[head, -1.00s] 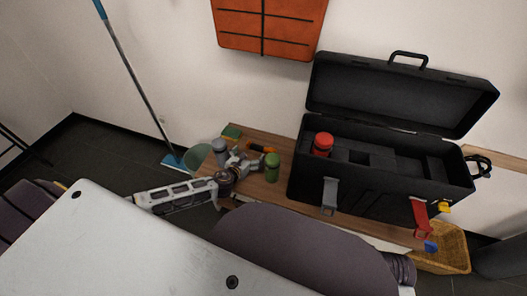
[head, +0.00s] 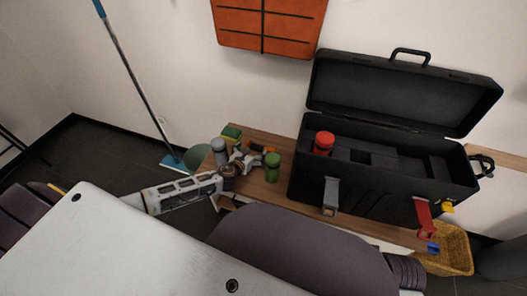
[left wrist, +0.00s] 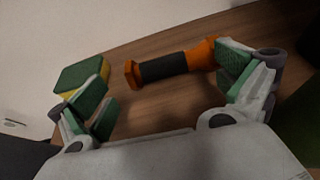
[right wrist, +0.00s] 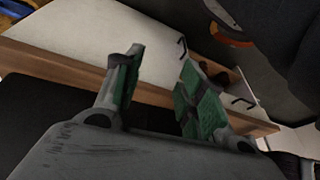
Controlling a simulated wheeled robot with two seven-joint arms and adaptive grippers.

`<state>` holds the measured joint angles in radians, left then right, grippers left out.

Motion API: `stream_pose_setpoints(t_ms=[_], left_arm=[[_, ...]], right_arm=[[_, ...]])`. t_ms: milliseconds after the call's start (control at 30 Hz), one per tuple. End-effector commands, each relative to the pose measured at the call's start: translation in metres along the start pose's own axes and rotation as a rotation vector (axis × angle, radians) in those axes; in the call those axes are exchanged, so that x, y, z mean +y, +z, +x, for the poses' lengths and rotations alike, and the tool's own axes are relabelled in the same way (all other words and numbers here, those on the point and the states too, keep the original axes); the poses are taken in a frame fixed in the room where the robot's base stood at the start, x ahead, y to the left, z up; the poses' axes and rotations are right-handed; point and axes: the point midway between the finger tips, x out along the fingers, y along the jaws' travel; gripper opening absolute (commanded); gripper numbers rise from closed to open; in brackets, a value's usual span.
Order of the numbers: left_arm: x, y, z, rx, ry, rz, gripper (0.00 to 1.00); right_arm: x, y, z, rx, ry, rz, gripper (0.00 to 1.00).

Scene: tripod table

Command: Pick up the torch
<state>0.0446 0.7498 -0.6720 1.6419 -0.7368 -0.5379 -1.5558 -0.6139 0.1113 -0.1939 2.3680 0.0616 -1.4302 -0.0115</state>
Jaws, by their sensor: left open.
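The torch is orange with a black grip. In the left wrist view the torch (left wrist: 165,68) lies on the wooden table top, its wider head at the right by one finger pad. In the head view the torch (head: 265,149) shows only partly beyond my left gripper (head: 245,160). My left gripper, also in the left wrist view (left wrist: 165,92), is open with the torch ahead of and partly between its green-padded fingers. Whether the right pad touches the torch I cannot tell. My right gripper (right wrist: 160,85) is open and empty in the right wrist view.
A green and yellow sponge (left wrist: 82,75) lies left of the torch. A large open black toolbox (head: 380,175) fills the table's right side. A basket (head: 452,250) stands below.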

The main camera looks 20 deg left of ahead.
Motion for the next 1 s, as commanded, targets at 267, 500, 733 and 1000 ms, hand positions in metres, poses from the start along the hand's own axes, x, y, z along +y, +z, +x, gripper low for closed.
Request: stream_pose_setpoints(t_ms=[267,500,733,1000], left_arm=[[0.0,-0.001,0.025,0.0,0.0,-0.001,1.0],[0.0,-0.001,0.03,0.001,0.0,0.0,1.0],[0.0,0.0,0.029,0.001,0.0,0.0,1.0],[0.001,0.0,0.029,0.001,0.0,0.0,0.83]], right_arm=[[-0.005,-0.005,-0.006,0.046,-0.018,-0.004,0.4],[-0.006,0.006,0.005,0.029,-0.023,-0.003,0.4],[-0.006,0.005,0.005,0.031,-0.022,-0.003,0.4],[-0.007,-0.002,0.0,0.047,-0.024,0.001,0.4]])
